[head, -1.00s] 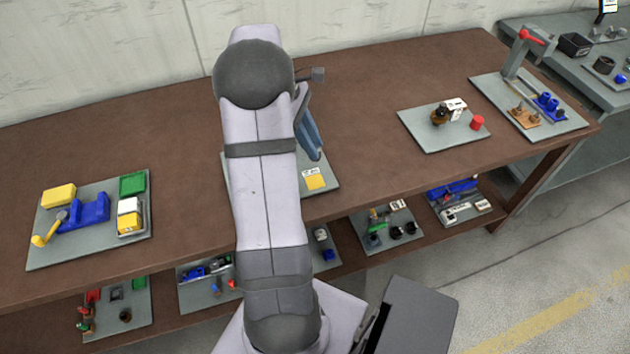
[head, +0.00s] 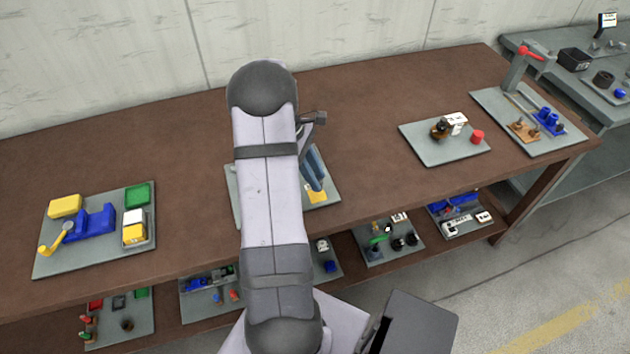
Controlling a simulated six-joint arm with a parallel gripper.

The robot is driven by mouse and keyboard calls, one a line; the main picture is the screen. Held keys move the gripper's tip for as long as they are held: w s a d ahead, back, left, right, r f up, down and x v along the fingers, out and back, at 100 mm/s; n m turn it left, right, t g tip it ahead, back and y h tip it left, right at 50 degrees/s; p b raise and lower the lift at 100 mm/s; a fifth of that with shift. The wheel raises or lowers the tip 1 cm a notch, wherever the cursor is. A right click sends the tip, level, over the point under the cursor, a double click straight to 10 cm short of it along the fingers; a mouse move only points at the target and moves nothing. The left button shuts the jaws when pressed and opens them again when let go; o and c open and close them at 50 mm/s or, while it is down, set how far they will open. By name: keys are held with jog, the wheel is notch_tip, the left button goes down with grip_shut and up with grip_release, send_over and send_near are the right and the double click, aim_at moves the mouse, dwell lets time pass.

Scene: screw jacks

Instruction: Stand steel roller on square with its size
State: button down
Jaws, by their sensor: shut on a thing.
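A yellow square (head: 318,195) lies on that board, close under the gripper in the picture. I cannot make out the steel roller itself. My arm hides most of the board, including any other squares there.
A board with blue and yellow parts (head: 95,222) stands on the left of the brown table (head: 385,95). To the right are a board with a red cylinder (head: 477,137) and one with a red-handled press (head: 530,51). The table between boards is clear.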

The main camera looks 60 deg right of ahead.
jog(key=shift+f+p, duration=0.35)
jog(key=shift+f, duration=1.2)
jog(key=shift+f, duration=0.1)
jog(key=c, duration=1.5)
grip_release()
jog(key=shift+o, duration=0.2)
jog(key=b+v, duration=0.3)
jog(key=v, duration=0.9)
jog(key=shift+b, duration=0.3)
jog(key=shift+a, duration=0.1)
